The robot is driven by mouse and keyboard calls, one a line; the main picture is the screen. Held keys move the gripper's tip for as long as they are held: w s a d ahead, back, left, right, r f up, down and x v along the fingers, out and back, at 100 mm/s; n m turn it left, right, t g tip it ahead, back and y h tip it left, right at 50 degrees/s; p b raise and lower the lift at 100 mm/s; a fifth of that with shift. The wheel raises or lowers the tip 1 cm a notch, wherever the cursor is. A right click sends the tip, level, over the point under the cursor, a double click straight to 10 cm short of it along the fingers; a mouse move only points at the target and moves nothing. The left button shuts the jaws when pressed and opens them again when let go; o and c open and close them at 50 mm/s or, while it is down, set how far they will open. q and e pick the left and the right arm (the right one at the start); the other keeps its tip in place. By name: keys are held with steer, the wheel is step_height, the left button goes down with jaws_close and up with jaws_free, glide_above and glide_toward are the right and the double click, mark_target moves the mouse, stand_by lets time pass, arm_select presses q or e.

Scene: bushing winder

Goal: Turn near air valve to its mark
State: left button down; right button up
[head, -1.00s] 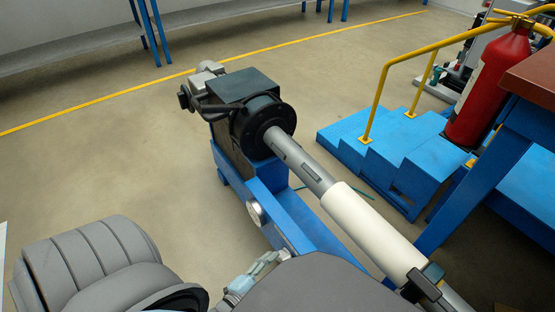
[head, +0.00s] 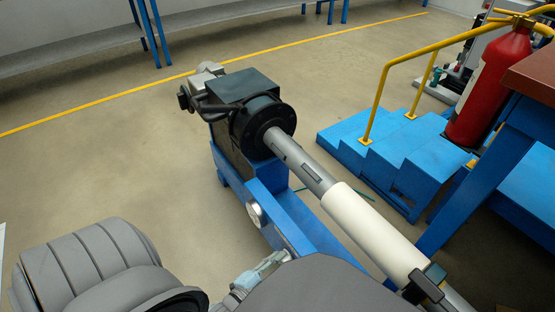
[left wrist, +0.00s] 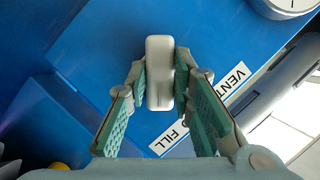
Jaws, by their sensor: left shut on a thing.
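A pale grey, rounded bar-shaped valve handle (left wrist: 159,88) stands upright in the left wrist view in front of a blue machine face. My left gripper (left wrist: 160,73) has its teal-padded fingers on both sides of the handle and is shut on it. A white label (left wrist: 236,84) reading VENT and another (left wrist: 170,138) reading FILL lie on the blue face beside the handle. In the head view my left gripper (head: 265,269) is at the side of the blue machine frame (head: 282,205), partly hidden by my arm. The handle cannot be made out there. My right gripper is not in view.
A round white gauge (left wrist: 292,4) is above right of the handle; a dial (head: 256,214) shows on the frame. The black winding head (head: 262,122) holds a shaft with a white sleeve (head: 375,232). Blue steps (head: 385,150) and a red extinguisher (head: 490,88) stand right.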

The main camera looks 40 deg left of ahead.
arm_select(q)
steer(key=shift+a+r+n+g+h+p, duration=0.1)
steer(key=shift+n+g+h+p, duration=0.4)
steer(key=shift+n+h+p, duration=0.7)
steer(key=shift+a+n+g+h+p, duration=0.1)
steer(key=shift+n+g+h+p, duration=0.5)
steer(key=shift+n+p, duration=1.1)
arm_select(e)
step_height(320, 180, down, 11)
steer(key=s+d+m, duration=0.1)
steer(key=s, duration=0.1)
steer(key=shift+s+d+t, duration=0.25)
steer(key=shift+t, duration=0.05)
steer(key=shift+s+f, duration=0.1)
arm_select(q)
steer(key=c, duration=1.4)
jaws_free()
steer(key=v, duration=1.2)
